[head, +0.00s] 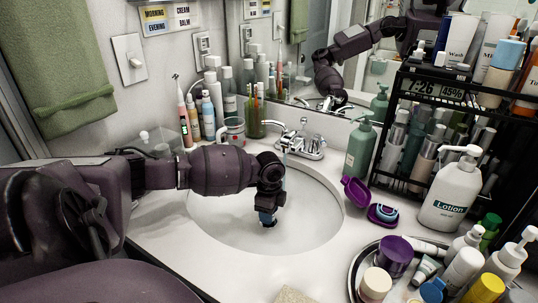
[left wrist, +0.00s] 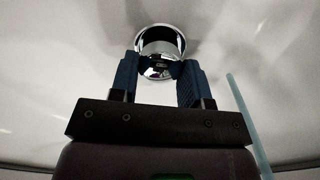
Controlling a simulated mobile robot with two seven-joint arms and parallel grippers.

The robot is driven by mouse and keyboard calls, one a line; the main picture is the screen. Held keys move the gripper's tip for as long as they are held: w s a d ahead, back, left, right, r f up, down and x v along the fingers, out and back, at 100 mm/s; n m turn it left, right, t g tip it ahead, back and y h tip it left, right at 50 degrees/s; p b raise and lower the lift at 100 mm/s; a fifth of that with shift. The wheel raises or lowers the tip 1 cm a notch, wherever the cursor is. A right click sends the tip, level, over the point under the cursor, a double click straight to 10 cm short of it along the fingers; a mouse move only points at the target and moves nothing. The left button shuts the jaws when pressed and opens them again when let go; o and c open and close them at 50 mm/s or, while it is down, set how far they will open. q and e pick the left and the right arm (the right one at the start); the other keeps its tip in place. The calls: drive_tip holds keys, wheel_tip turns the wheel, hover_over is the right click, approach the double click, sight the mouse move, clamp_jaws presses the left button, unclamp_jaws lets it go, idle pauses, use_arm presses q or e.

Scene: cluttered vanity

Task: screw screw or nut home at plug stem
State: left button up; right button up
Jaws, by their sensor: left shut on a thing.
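My left gripper (head: 267,219) reaches down into the white sink basin (head: 320,220), over the dark drain opening (head: 269,224). In the left wrist view, the left gripper (left wrist: 158,72) is shut on a shiny chrome part (left wrist: 158,69), which sits between its two blue fingers. A round chrome rim (left wrist: 160,34) shows just beyond it. I cannot tell which chrome piece is the stem and which is the screw or nut, or how far they are threaded together. My right gripper is not in view.
The faucet (head: 302,143) stands behind the basin. A green soap bottle (head: 359,150), lotion bottle (head: 452,190) and purple dish (head: 382,214) crowd the right.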

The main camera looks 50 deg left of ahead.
use_arm(q)
drive_tip(key=m, duration=0.5)
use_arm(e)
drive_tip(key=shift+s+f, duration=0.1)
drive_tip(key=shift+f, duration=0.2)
use_arm(q)
drive_tip(key=m+b, duration=0.1)
drive_tip(key=m, duration=0.4)
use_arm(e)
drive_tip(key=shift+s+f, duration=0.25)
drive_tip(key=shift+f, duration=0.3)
use_arm(q)
drive_tip(key=m, duration=0.2)
drive_tip(key=shift+f+m, duration=0.1)
drive_tip(key=shift+m, duration=0.2)
drive_tip(key=shift+s+m+b, duration=0.1)
drive_tip(key=shift+m+b, duration=0.35)
drive_tip(key=shift+m, duration=0.85)
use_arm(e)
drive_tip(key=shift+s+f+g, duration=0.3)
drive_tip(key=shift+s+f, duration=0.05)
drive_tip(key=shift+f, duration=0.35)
